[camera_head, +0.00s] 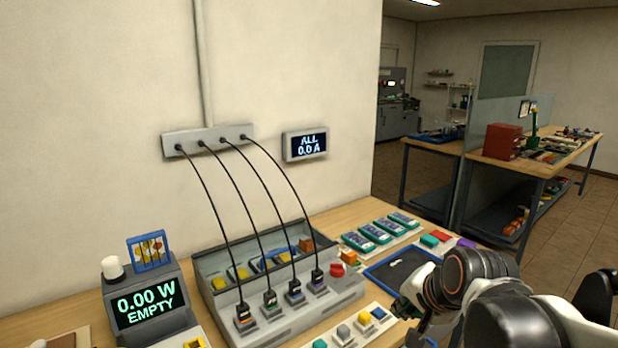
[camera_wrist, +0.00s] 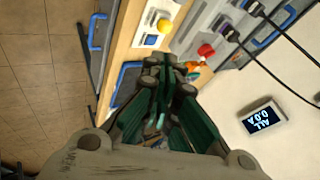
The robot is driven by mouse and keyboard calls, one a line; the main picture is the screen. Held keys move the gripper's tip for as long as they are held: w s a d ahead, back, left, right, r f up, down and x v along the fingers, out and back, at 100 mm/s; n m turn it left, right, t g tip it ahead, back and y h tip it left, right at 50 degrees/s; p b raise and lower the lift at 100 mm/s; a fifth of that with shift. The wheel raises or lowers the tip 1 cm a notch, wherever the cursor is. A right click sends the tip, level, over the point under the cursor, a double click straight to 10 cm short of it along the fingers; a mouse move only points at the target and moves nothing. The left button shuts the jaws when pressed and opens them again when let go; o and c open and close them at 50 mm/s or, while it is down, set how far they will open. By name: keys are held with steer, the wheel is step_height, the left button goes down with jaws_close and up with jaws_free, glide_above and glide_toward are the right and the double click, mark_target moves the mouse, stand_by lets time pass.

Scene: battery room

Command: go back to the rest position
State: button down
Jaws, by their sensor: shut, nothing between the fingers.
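My gripper (camera_head: 408,306) is in the head view at the right end of the bench, over the near edge of a dark blue mat (camera_head: 386,276). Part of it is hidden behind my own arm. In the wrist view my gripper (camera_wrist: 168,66) points away from the camera, with its fingertips together and nothing held between them. In that view a red button (camera_wrist: 206,50) lies just beyond and to the right of the fingertips. I cannot tell the exact gap between the fingers and the bench.
A grey charging station (camera_head: 345,294) with several black cables stands left of my gripper. A strip of coloured buttons (camera_head: 342,338) lies in front of it. Green devices (camera_head: 376,232) lie behind the mat. A 0.00 W display (camera_head: 150,305) stands left. Open floor (camera_wrist: 35,80) shows beside the bench.

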steer(key=s+d+n+h, duration=0.1)
steer(key=s+n, duration=0.8)
steer(key=s, duration=0.5)
steer(key=shift+f+g, duration=0.15)
steer(key=shift+g, duration=0.25)
steer(key=shift+d, duration=0.1)
stand_by(1.9)
